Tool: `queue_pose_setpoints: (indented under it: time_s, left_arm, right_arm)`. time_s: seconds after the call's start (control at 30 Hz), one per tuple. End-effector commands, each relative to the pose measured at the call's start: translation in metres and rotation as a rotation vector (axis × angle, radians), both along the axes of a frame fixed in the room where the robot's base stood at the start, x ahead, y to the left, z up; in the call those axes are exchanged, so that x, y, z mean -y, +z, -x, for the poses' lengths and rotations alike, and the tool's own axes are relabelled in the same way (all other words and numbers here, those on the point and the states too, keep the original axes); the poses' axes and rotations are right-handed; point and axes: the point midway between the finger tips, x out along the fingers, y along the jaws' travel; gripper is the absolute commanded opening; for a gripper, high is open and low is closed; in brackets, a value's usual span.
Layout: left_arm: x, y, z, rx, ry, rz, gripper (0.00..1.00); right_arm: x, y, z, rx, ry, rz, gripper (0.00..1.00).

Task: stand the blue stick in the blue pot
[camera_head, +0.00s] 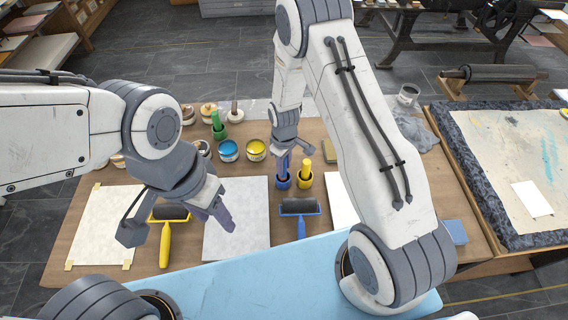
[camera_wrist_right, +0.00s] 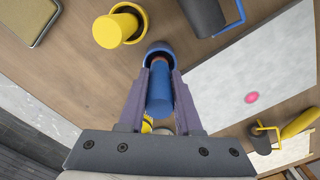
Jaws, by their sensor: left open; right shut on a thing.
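The blue stick (camera_wrist_right: 159,92) is between the fingers of my right gripper (camera_wrist_right: 160,72), which is shut on it. In the head view the blue stick (camera_head: 283,164) is upright over the blue pot (camera_head: 283,183), partly hidden by the gripper (camera_head: 284,150). In the right wrist view its far end meets the mouth of the blue pot (camera_wrist_right: 150,49). I cannot tell how deep it reaches. My left gripper (camera_head: 225,221) is open and empty, above a pale sheet and away from the pot.
A yellow stick (camera_head: 305,167) stands in a yellow pot right beside the blue pot. A blue-handled roller (camera_head: 299,207) and a yellow-handled roller (camera_head: 167,214) lie nearer. A green stick (camera_head: 217,120) and open paint tins (camera_head: 229,150) stand farther left.

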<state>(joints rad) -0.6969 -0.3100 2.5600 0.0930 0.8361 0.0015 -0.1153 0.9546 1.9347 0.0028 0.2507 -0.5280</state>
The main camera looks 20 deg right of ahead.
Motion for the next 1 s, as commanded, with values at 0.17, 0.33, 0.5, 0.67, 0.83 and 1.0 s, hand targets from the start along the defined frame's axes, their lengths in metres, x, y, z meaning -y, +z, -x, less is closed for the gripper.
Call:
queue_pose_setpoints:
  time_s: [0.17, 0.33, 0.5, 0.67, 0.83, 1.0]
  left_arm:
    - [0.0000, -0.0082, 0.0000, 0.000, -0.001, 0.000, 0.50]
    - [0.0000, -0.0083, 0.0000, 0.000, -0.001, 0.000, 0.50]
    - [0.0000, -0.0081, 0.0000, 0.000, -0.001, 0.000, 0.50]
    - [0.0000, -0.0081, 0.0000, 0.000, -0.001, 0.000, 0.50]
    - [0.0000, -0.0081, 0.0000, 0.000, -0.001, 0.000, 0.50]
    - [0.0000, -0.0104, 0.0001, 0.000, -0.001, 0.000, 0.50]
  right_arm:
    - [0.0000, -0.0104, -0.0002, 0.000, 0.000, 0.000, 0.00]
    - [0.0000, -0.0109, -0.0002, 0.000, 0.000, 0.000, 0.00]
    - [-0.0001, -0.0107, -0.0001, 0.000, 0.000, 0.000, 0.41]
    - [0.0000, -0.0107, 0.0000, 0.000, 0.000, 0.000, 0.68]
    - [0.0000, -0.0108, 0.0001, 0.000, 0.000, 0.000, 0.68]
    - [-0.0001, -0.0038, -0.0005, 0.001, 0.000, -0.001, 0.68]
